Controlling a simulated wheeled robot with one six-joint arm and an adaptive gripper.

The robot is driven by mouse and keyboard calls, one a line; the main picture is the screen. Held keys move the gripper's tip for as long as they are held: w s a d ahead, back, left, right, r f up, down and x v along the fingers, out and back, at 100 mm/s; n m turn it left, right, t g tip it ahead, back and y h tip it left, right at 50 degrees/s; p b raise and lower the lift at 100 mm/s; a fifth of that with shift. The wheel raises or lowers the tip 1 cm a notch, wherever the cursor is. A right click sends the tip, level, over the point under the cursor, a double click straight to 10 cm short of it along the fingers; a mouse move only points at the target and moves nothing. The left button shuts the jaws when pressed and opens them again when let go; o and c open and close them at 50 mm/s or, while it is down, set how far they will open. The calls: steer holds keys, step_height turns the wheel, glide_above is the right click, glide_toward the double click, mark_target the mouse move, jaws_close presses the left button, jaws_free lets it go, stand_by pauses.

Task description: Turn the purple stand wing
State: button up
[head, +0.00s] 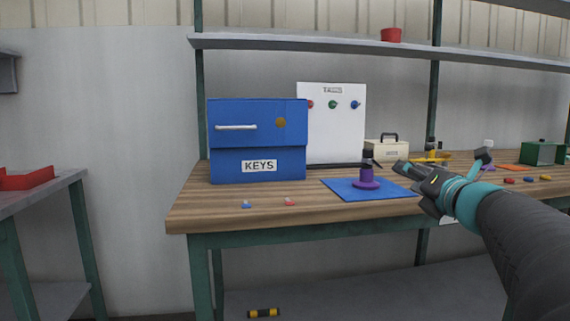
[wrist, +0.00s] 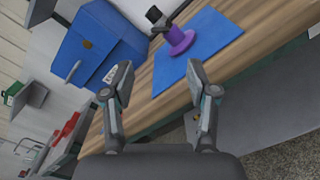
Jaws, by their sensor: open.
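The purple stand (head: 366,181) stands upright on a blue mat (head: 338,188) on the wooden bench. It has a round base, a short post and a dark part on top, probably the wing. In the wrist view the purple stand (wrist: 181,42) is ahead of the fingers, on the blue mat (wrist: 218,29), with the dark top part (wrist: 155,17) at its upper left. My gripper (head: 443,165) is open and empty, to the right of the stand in the head view. In the wrist view my gripper (wrist: 162,85) has its fingers wide apart, short of the stand and not touching it.
A blue KEYS box (head: 258,140) stands left of the mat, with a white board (head: 331,125) behind. A beige case (head: 386,150) and a green box (head: 543,152) stand further right. Small blue and red pieces lie at the bench's front edge. A shelf (head: 330,44) runs above.

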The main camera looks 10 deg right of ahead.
mark_target(379, 165)
steer(key=w, duration=1.3)
steer(key=shift+w+a, duration=0.2)
